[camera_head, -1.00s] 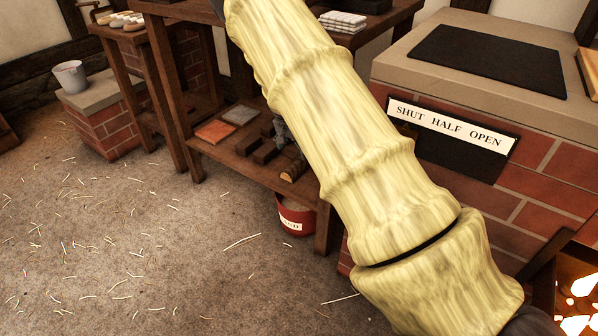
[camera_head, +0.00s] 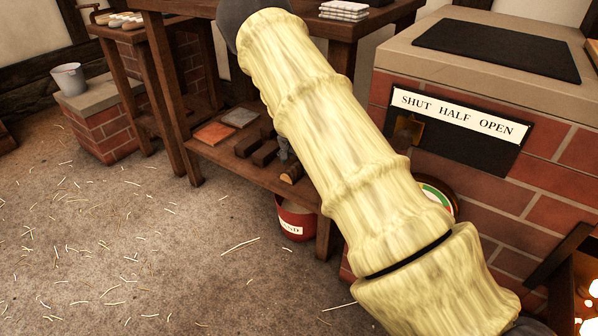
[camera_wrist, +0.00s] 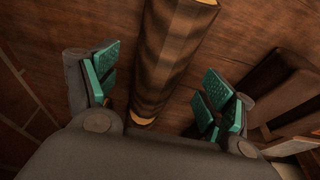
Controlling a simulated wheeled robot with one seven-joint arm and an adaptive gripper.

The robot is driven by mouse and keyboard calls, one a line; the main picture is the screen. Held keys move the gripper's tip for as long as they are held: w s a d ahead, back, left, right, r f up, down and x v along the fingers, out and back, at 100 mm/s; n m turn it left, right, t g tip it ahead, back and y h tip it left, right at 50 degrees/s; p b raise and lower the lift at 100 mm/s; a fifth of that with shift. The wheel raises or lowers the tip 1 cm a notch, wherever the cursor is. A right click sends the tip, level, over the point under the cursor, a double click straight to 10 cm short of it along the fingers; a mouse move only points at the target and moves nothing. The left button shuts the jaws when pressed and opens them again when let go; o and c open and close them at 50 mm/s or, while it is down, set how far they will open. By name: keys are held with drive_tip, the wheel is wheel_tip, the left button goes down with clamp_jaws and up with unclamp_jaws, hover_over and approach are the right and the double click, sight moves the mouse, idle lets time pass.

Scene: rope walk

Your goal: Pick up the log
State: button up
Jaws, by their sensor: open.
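The log (camera_head: 291,173) is a short brown round piece with a pale cut end, lying on the low wooden shelf in the head view, partly hidden by my arm. In the wrist view the log (camera_wrist: 172,55) runs lengthwise between the two fingers. My gripper (camera_wrist: 161,86) is open, with green pads on either side of the log and a visible gap on each side. In the head view only a small grey part of my gripper shows beside the log; the rest is behind my pale-sleeved arm.
Dark blocks (camera_head: 248,146) lie left of the log on the shelf, with an orange tile (camera_head: 213,133) and a grey tile (camera_head: 240,117). A brick stove (camera_head: 545,205) is at right. Open floor lies left.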

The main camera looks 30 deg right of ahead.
drive_tip(key=shift+x, duration=1.05)
drive_tip(key=shift+r, duration=0.1)
drive_tip(key=shift+c, duration=0.2)
drive_tip(key=c, duration=1.2)
